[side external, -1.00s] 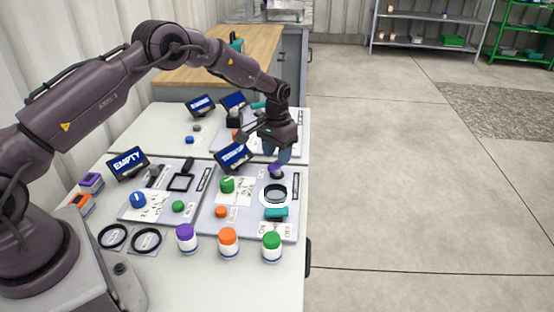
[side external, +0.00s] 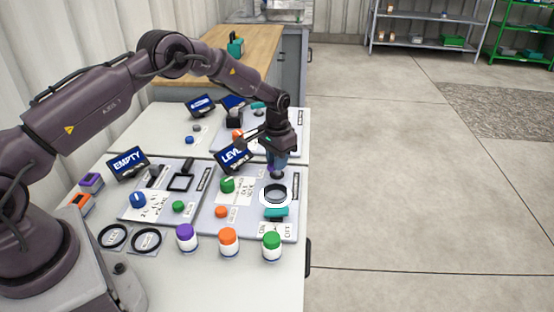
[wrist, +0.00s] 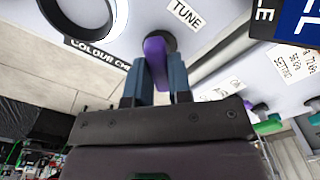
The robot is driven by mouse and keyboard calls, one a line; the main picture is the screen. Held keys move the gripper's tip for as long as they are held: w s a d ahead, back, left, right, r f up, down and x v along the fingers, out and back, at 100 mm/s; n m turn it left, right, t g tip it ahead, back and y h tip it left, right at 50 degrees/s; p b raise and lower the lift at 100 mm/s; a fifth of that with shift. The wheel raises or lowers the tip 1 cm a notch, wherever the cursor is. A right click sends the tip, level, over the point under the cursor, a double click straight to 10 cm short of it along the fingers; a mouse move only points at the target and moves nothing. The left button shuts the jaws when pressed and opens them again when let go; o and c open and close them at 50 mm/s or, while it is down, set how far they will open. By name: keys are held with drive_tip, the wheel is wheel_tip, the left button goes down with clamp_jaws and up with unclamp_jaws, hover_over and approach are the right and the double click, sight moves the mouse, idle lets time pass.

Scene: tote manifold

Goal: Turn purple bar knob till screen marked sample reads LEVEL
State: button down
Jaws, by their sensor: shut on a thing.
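The purple bar knob (wrist: 155,48) shows in the wrist view, on a dark round base beside a TUNE label. My gripper (wrist: 157,75) has its blue fingers shut on it, one on each side. In the side view my gripper (side external: 278,158) reaches down onto the panel, and its fingers mostly hide the knob. The screen (side external: 230,158) behind it shows "LEV", with the rest of the word covered by my gripper. In the wrist view only a corner of a blue screen (wrist: 302,20) shows, next to a black label (wrist: 264,10) ending in "LE".
Around the knob are a black ring on a white base (side external: 275,194), a teal part (side external: 276,212) and a green knob (side external: 228,185). Another screen (side external: 128,161) at left reads EMPTY. Several capped jars stand at the front, including a purple-capped one (side external: 186,238).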

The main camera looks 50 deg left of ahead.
drive_tip(key=shift+m, duration=0.9)
drive_tip(key=c, duration=1)
unclamp_jaws()
drive_tip(key=shift+c, duration=0.2)
drive_tip(key=shift+r, duration=0.15)
wheel_tip(320, 180, up, 13)
